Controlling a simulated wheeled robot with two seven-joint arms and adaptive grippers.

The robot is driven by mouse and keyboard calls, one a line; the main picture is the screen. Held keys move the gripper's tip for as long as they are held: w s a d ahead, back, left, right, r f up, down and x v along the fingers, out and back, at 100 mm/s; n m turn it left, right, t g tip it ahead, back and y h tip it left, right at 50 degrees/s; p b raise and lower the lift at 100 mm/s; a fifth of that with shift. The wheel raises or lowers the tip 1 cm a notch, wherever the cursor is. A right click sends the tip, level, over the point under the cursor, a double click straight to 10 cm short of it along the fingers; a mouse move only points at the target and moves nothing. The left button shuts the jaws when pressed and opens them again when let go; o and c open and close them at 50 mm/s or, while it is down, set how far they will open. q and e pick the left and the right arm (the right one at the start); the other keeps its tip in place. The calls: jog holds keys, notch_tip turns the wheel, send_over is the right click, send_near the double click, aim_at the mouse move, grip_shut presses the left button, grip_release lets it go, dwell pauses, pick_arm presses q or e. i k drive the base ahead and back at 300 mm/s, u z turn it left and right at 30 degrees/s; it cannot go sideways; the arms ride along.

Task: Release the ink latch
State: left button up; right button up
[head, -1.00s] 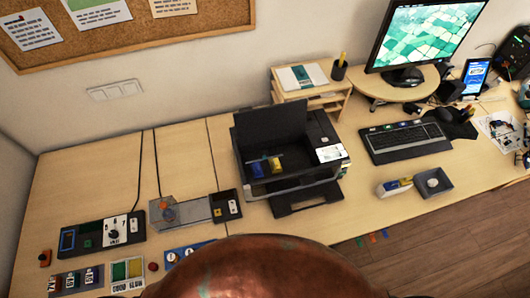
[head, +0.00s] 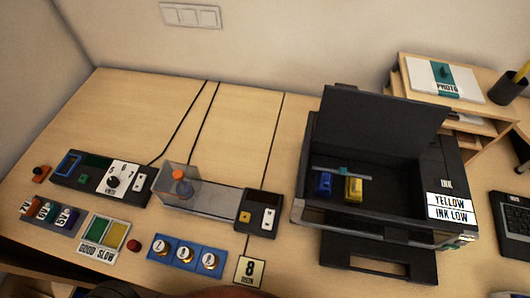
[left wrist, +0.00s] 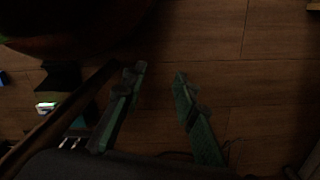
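The printer (head: 385,180) stands on the desk with its lid raised, in the right half of the head view. Inside its open bay sit a blue cartridge (head: 323,184) and a yellow cartridge (head: 353,189), side by side. A grey bar with a teal tab (head: 343,171) lies across just behind them; it looks like the ink latch. A label on the printer (head: 450,208) reads "YELLOW INK LOW". My left gripper (left wrist: 158,75) shows in the left wrist view with its fingers apart and nothing between them, above the wooden floor. Neither gripper shows in the head view.
Left of the printer are a dial panel (head: 115,178), a grey track with an orange-topped piece (head: 182,180), a switch box (head: 259,213) and a blue board with round knobs (head: 187,253). A shelf (head: 468,120) stands behind right. The desk's back left is clear.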

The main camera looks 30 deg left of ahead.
aim_at(342, 171)
jog(key=u, duration=0.05)
jog(key=k, duration=0.5)
jog(key=u, duration=1.15)
jog(key=k, duration=1)
jog(key=z, duration=1.05)
jog(key=i, duration=1.05)
jog(key=z, duration=0.05)
